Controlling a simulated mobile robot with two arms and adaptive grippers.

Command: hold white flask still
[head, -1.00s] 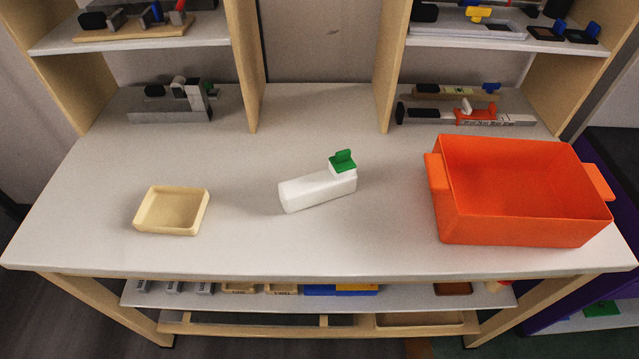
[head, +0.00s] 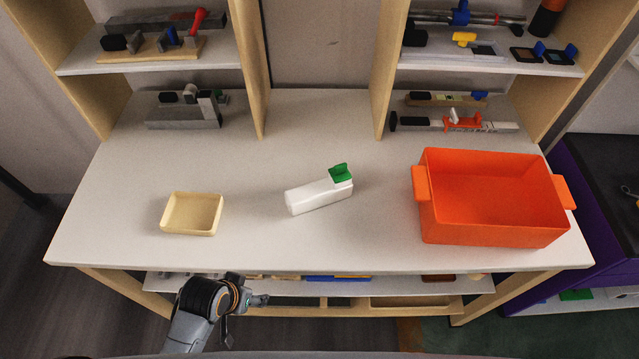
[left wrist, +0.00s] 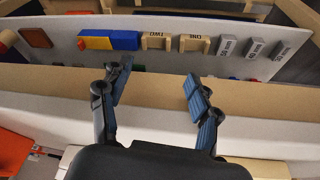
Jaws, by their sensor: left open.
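The white flask (head: 319,196) with a green cap (head: 341,173) lies on its side in the middle of the tabletop, cap end toward the back right. My left gripper (head: 246,317) is in front of the table, below its front edge, well apart from the flask. In the left wrist view my left gripper (left wrist: 158,90) is open and empty, its two fingers spread in front of the table's wooden edge. My right gripper is in neither view.
A cream tray (head: 166,214) sits left of the flask. An orange crate (head: 490,220) stands on the right. The tabletop around the flask is clear. A lower shelf (left wrist: 270,62) holds labelled blocks. Wooden uprights (head: 248,70) and upper shelves rise behind.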

